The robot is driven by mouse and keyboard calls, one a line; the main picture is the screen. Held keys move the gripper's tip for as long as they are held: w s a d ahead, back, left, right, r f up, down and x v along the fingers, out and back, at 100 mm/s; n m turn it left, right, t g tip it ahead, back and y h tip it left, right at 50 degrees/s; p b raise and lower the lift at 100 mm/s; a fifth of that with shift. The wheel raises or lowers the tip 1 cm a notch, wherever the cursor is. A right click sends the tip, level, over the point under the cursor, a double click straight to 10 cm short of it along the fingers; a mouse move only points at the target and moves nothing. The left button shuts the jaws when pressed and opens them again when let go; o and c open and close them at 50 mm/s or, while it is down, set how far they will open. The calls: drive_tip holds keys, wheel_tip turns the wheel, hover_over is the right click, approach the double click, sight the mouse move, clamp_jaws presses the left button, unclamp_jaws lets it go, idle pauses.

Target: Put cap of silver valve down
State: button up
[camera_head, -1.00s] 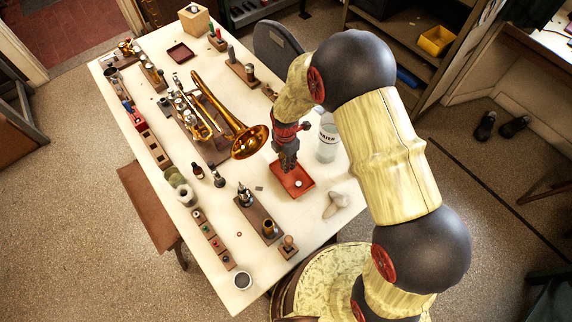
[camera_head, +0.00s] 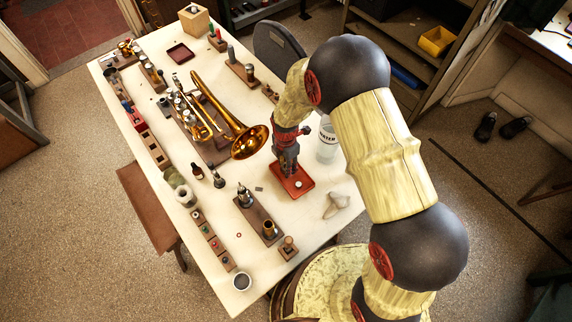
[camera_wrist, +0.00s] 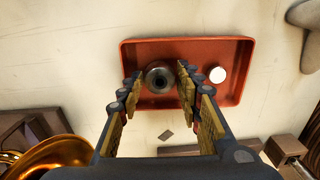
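A red tray (camera_wrist: 245,70) lies on the white workbench; it also shows in the head view (camera_head: 306,187). A round metal cap (camera_wrist: 159,77) with a dark centre is in the tray, left of its middle in the wrist view. My gripper (camera_wrist: 159,84) has its fingers on either side of the cap, with a visible gap on each side. In the head view, my gripper (camera_head: 290,170) reaches down over the tray and hides the cap. A small white disc (camera_wrist: 217,75) lies in the tray, just right of my right finger.
A brass horn (camera_head: 235,135) lies left of the tray. A clear bottle (camera_head: 328,142) stands close to the right of my gripper. A pale cloth-like thing (camera_head: 340,204) lies right of the tray. Wooden blocks with tools (camera_head: 260,222) stand at the front.

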drive_tip(key=s+d+r+m+t+p, duration=0.1)
drive_tip(key=s+d+r+m, duration=0.15)
drive_tip(key=r, duration=0.85)
drive_tip(key=s+d+r+m+t+p, duration=0.1)
drive_tip(key=d+r+m, duration=0.25)
drive_tip(key=r, duration=0.75)
drive_tip(key=s+d+r+m+t, duration=0.15)
drive_tip(key=r+m, duration=0.25)
drive_tip(key=r, duration=0.7)
drive_tip(key=s+d+r+m+t, duration=0.1)
drive_tip(key=s+d+r+m, duration=0.2)
drive_tip(key=s+r+m, duration=0.2)
drive_tip(key=s+d+r+m+t, duration=0.1)
drive_tip(key=s+d+r+m, duration=0.3)
drive_tip(key=s+m, duration=0.5)
drive_tip(key=shift+s+d+r, duration=0.2)
drive_tip(key=shift+s+r, duration=0.85)
drive_tip(key=shift+r, duration=0.1)
